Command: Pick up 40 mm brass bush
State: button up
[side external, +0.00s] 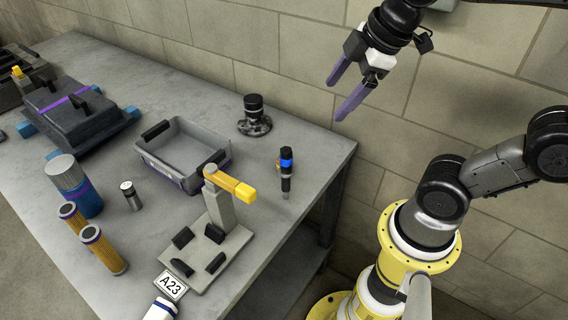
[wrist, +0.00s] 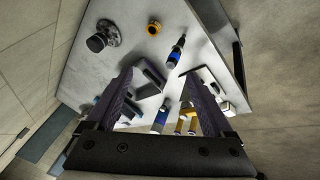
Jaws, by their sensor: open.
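The brass bush shows as a short gold ring (wrist: 154,27) with a dark bore, on the tabletop near the top of the wrist view. In the side external view only a small gold sliver of it (side external: 279,162) shows, mostly hidden behind a blue-and-black tool. My gripper (side external: 340,98) is open, with two purple fingers. It hangs in the air above and to the right of the table, well apart from the bush. In the wrist view the fingers (wrist: 165,100) frame other table items, with nothing held between them; the bush appears beyond them.
The blue-and-black tool (side external: 286,172) stands close to the bush. A black-topped round part (side external: 254,115) stands nearby. A grey tray (side external: 183,153) and a fixture with a yellow lever (side external: 230,185) are further left. The table's right edge (side external: 345,150) is close.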

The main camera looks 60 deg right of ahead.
jog(key=w+d+f+n+g, duration=0.35)
jog(key=w+f+n, duration=0.25)
jog(key=w+f, duration=0.65)
jog(key=shift+g, duration=0.85)
jog(key=f, duration=0.2)
jog(key=w+f, duration=0.1)
jog(key=f, duration=0.5)
jog(key=shift+w+f, duration=0.25)
jog(key=shift+w, duration=0.05)
jog(key=shift+a+f, duration=0.2)
jog(key=shift+f, duration=2.85)
jog(key=shift+w, duration=0.1)
grip_shut()
